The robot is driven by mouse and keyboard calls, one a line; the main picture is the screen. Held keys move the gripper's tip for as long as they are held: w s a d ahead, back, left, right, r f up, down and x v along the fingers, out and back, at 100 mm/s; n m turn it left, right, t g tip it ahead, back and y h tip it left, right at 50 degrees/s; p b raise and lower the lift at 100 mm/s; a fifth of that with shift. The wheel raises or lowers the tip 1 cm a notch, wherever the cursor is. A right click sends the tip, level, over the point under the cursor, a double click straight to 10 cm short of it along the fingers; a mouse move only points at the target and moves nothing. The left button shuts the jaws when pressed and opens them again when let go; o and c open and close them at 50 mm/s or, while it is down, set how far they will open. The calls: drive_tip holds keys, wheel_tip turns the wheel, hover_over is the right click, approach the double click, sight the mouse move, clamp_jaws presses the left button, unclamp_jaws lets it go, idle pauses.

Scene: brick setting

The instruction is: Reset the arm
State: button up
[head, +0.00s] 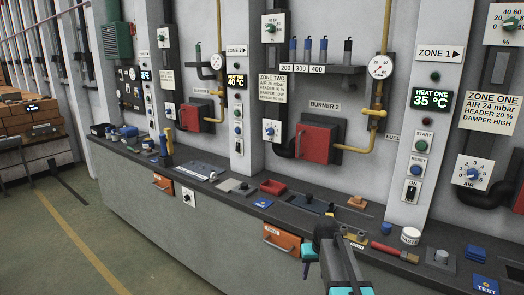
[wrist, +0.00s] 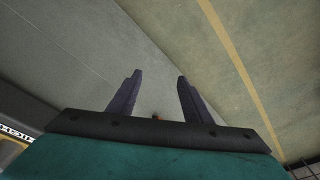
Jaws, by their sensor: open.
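My gripper (wrist: 159,78) is open in the wrist view, its two dark fingers spread apart. Nothing is between them except the grey surface and floor beyond. A small orange-brown spot shows near the finger bases, too small to tell what it is. In the head view my arm (head: 341,262), grey with teal parts, rises from the bottom edge in front of the counter.
The green floor (head: 70,235) at left is clear.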

drive_tip(key=s+f+g, duration=0.2)
drive_tip(key=s+f, duration=0.9)
drive_tip(key=s, duration=0.4)
drive_tip(key=s+a+f+g, duration=0.1)
drive_tip(key=s+f+g, duration=0.2)
drive_tip(key=s+f, duration=0.8)
drive_tip(key=s+a+f+g, duration=0.1)
drive_tip(key=s+f+g, duration=0.1)
drive_tip(key=s+f, duration=1)
drive_tip(key=s, duration=0.7)
drive_tip(key=shift+s+m+g, duration=0.2)
drive_tip(key=shift+m+g, duration=0.2)
drive_tip(key=shift+a+f, duration=0.1)
